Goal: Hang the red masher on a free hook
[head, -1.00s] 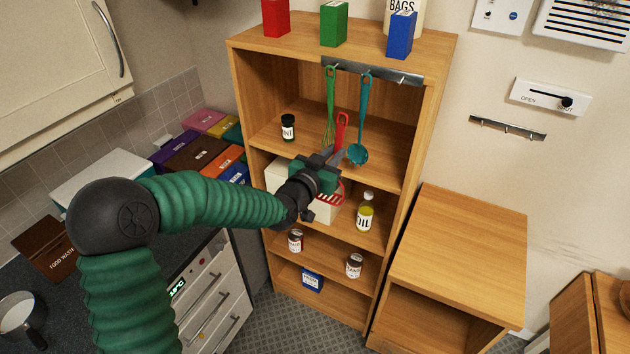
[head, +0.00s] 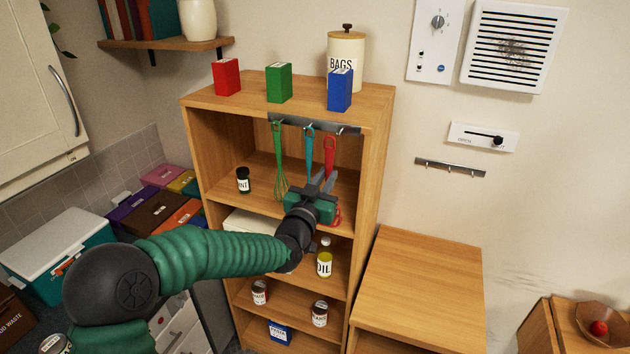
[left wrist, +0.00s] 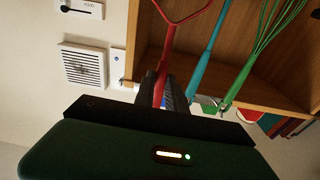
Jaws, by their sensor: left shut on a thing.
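The red masher (head: 329,152) is upright in my left gripper (head: 322,187), handle up, its red head partly showing below the gripper. In the left wrist view the masher (left wrist: 159,92) sits between the fingers (left wrist: 168,92). Its handle top is just below the right part of the metal hook rail (head: 328,128) on the shelf unit's top front edge; I cannot tell whether it touches a hook. A green whisk (head: 279,165) and a teal ladle (head: 308,148) hang from that rail, left of the masher. The ladle's bowl is hidden. My right gripper is not in view.
A second hook rail (head: 450,168) on the wall is empty. Red (head: 227,77), green (head: 279,83) and blue (head: 340,90) boxes stand on the shelf unit (head: 190,130). A spice jar (head: 243,180) and an oil bottle (head: 324,263) stand on its shelves.

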